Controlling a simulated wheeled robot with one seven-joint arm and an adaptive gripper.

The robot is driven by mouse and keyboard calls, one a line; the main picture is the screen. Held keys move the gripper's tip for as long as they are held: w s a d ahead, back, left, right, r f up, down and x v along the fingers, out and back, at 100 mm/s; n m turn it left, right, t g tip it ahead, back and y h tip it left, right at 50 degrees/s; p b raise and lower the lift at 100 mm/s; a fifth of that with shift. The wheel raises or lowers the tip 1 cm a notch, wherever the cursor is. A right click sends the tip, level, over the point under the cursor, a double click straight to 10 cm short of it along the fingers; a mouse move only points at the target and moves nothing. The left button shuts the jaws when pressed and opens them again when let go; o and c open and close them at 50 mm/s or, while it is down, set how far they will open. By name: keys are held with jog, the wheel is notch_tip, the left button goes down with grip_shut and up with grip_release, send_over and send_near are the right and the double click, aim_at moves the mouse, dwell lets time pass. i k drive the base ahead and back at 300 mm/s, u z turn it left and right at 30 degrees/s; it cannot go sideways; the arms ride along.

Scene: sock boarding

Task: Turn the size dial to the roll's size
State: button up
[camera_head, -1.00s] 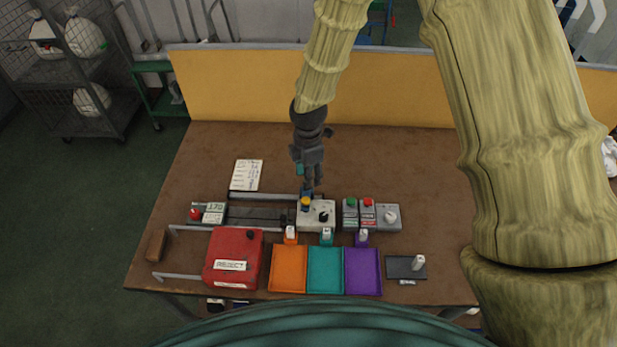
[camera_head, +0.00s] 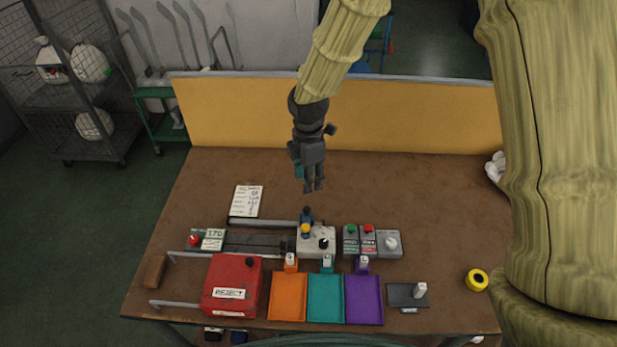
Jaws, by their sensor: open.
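My gripper (camera_head: 314,188) is dark grey, open and empty. It points down over the table behind the control boxes and appears clear of them. A pale box (camera_head: 316,233) carries a yellow button and a black knob (camera_head: 323,244). A grey box (camera_head: 388,253) to its right carries a round white knob (camera_head: 391,242). I cannot tell for sure which knob is the size dial, and their markings are too small to read. A yellow roll-like object (camera_head: 477,280) with a dark centre lies at the table's right; no size is readable on it.
A green button (camera_head: 351,230) and a red button (camera_head: 368,229) sit between the boxes. A red REJECT bin (camera_head: 216,309) and orange (camera_head: 288,307), teal (camera_head: 325,309) and purple (camera_head: 363,311) trays stand in front. A display (camera_head: 213,238) seems to read 170. The table's back (camera_head: 420,180) is clear.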

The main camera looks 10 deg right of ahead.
aim_at(323, 244)
jog(key=k, duration=1)
